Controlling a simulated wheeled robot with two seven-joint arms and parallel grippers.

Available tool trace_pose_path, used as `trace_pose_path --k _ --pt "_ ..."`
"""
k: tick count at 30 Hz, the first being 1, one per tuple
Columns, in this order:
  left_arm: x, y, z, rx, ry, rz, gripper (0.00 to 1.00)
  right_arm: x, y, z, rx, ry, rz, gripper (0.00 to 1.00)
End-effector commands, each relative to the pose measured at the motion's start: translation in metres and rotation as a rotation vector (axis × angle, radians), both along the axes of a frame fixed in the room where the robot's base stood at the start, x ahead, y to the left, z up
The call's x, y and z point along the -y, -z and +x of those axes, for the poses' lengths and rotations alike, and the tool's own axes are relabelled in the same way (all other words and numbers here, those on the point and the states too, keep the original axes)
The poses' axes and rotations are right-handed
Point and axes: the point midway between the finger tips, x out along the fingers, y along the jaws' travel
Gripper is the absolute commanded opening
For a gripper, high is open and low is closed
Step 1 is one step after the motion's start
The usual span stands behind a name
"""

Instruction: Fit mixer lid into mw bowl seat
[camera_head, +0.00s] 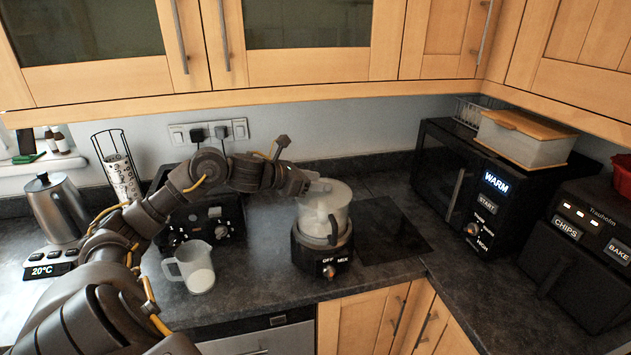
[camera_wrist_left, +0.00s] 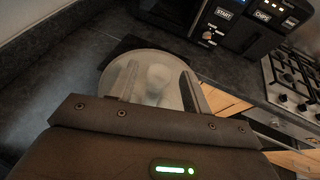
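The mixer stands left of the dark hob plate, with a clear bowl (camera_head: 323,220) upright on its black base (camera_head: 322,262). A translucent round lid (camera_head: 332,190) lies over the bowl's top, looking about level; whether it is fully seated I cannot tell. My left gripper (camera_head: 314,185) is at the lid's upper left side. In the left wrist view, its two fingers (camera_wrist_left: 157,88) are spread apart over the round translucent lid (camera_wrist_left: 143,64), with a pale blurred shape between them. I see no finger clearly touching it. My right gripper is not in view.
A clear measuring jug (camera_head: 196,268) stands left of the mixer. A black toaster (camera_head: 205,222) is behind my left arm. A microwave (camera_head: 460,190) and a black air fryer (camera_head: 580,250) stand to the right. Cabinets overhang the counter at the back.

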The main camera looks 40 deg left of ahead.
Motion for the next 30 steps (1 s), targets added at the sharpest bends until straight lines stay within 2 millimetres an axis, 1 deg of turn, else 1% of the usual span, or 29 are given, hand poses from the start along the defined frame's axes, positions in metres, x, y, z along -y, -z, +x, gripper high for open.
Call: trace_pose_path --k 9,13,23,30 --pt "0.0 0.0 0.0 -0.001 0.0 0.0 0.55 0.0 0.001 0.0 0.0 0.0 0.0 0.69" --pt "-0.004 0.001 -0.007 -0.001 -0.002 0.003 0.55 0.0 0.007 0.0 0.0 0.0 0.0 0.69" --pt "-0.017 -0.013 -0.047 -0.004 0.0 0.005 0.55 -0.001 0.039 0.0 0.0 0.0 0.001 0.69" --pt "-0.025 -0.028 -0.072 0.0 0.0 0.001 0.55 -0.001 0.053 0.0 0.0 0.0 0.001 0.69"
